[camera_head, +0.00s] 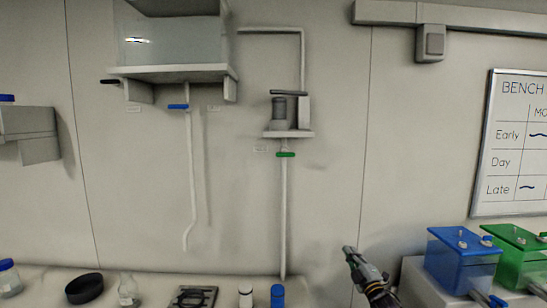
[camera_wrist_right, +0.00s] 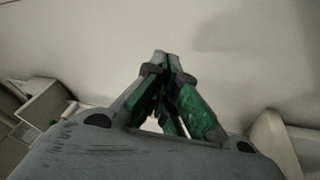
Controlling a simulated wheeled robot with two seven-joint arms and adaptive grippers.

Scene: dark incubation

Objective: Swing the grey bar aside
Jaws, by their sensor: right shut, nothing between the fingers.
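A dark grey bar (camera_head: 288,92) lies level across the top of a small grey cylinder unit on a wall shelf (camera_head: 288,134), in the upper middle of the head view. My right gripper (camera_head: 348,251) is low and to the right of the bar, well apart from it, in front of the wall. Its fingers also show in the right wrist view (camera_wrist_right: 161,57), with green pads and tips together, empty. The bar cannot be made out in the wrist view. My left gripper is not in view.
A green lever (camera_head: 285,154) sits on the pipe under the shelf. A blue lever (camera_head: 178,106) hangs below the tank (camera_head: 170,45) at left. Blue (camera_head: 462,260) and green (camera_head: 515,252) boxes stand at lower right. Bottles line the bench. The wall between gripper and shelf is clear.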

